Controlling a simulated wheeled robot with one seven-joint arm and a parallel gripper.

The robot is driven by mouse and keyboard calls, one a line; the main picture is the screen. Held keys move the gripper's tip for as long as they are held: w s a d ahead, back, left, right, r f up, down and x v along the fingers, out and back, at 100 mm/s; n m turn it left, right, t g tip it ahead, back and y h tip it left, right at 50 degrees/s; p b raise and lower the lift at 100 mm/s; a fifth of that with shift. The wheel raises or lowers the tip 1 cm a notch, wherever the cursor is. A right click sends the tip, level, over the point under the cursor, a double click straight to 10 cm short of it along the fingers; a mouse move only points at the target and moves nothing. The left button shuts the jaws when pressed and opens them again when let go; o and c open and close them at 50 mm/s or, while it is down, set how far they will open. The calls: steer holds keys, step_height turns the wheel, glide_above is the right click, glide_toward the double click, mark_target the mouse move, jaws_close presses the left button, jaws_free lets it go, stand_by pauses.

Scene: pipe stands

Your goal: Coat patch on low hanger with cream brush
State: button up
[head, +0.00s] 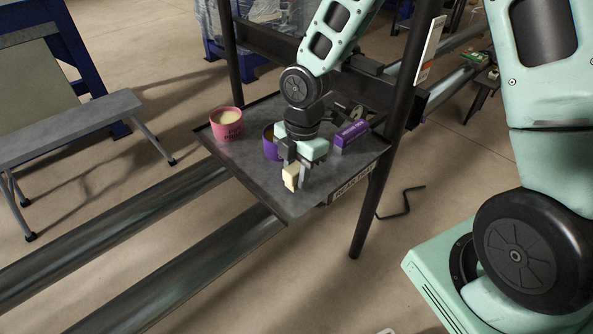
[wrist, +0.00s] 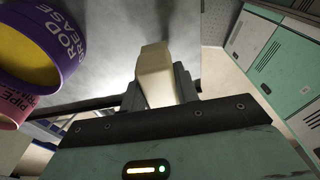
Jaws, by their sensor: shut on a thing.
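My gripper (head: 297,178) is over the grey metal tray (head: 240,170), near its front right. It is shut on a cream block-like piece, the cream brush (head: 291,177), which points down. The brush (wrist: 155,75) also shows between the fingers in the wrist view; its bristles cannot be made out. A purple pot (head: 268,142) marked "ROD GREASE", with yellow contents, stands just behind and left of my gripper. A pink pot (head: 226,124) with pale contents stands at the tray's left. I cannot make out the low hanger or its patch.
A purple box (head: 352,132) lies at the tray's right, with dark items behind it. Dark posts (head: 385,160) rise beside the tray. Long pipes (head: 130,220) run at lower left, near a grey bench (head: 70,128). A bent black rod (head: 405,205) lies on open floor.

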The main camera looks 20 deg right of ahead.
mark_target(294, 168)
steer(key=shift+r+p, duration=2.85)
steer(key=shift+r, duration=0.3)
steer(key=shift+f, duration=0.1)
